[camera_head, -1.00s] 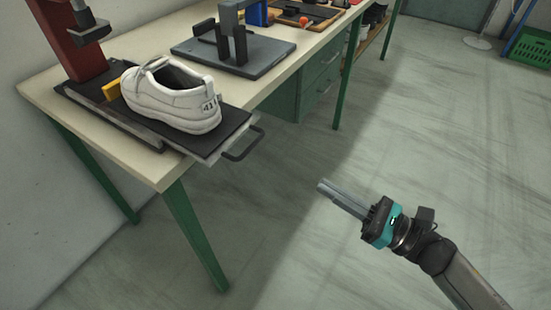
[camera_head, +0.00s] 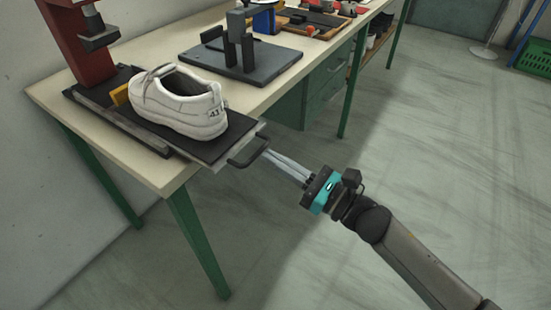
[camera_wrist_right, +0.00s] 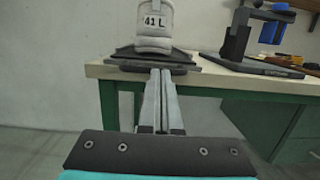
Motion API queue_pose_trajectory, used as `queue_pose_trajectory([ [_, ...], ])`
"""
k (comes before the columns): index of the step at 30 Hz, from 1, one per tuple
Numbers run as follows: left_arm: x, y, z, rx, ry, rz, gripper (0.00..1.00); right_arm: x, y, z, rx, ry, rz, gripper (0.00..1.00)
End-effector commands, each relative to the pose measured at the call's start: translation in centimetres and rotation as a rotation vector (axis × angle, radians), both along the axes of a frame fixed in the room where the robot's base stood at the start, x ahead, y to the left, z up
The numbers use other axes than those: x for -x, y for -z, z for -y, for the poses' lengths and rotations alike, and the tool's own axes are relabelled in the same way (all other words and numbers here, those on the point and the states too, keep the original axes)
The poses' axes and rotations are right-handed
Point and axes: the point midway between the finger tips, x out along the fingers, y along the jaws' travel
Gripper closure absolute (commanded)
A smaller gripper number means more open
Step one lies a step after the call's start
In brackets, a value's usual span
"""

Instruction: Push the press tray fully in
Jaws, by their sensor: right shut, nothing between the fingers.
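The press tray (camera_head: 222,147) is a dark flat plate with a black handle (camera_head: 249,152), and its handle end sticks out past the table's front edge. A white shoe (camera_head: 182,104) marked 41 stands on it. The red press (camera_head: 75,38) rises behind the shoe. My right gripper (camera_head: 268,153) is shut and empty, its fingertips at the tray handle; I cannot tell whether they touch it. In the right wrist view the fingers (camera_wrist_right: 161,80) point at the tray's front (camera_wrist_right: 190,66), below the shoe heel (camera_wrist_right: 153,22). My left gripper is not in view.
The cream-topped table (camera_head: 165,177) has green legs. A dark fixture plate (camera_head: 240,66) with uprights stands farther along it, and green drawers (camera_head: 322,78) hang below. The grey floor around my right arm is clear. A green crate (camera_head: 535,55) is at the far right.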

Motion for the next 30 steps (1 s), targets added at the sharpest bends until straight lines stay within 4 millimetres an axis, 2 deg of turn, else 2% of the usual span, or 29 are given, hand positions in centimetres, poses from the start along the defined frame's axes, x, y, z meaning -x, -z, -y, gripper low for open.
queue_pose_trajectory([
  [14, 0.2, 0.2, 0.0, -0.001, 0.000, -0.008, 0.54, -0.5, 0.0, -0.6, -0.002, -0.001, 0.001, 1.00],
  [30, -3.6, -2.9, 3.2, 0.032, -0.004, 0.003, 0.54, -5.6, 0.2, -7.6, -0.002, 0.001, 0.000, 1.00],
])
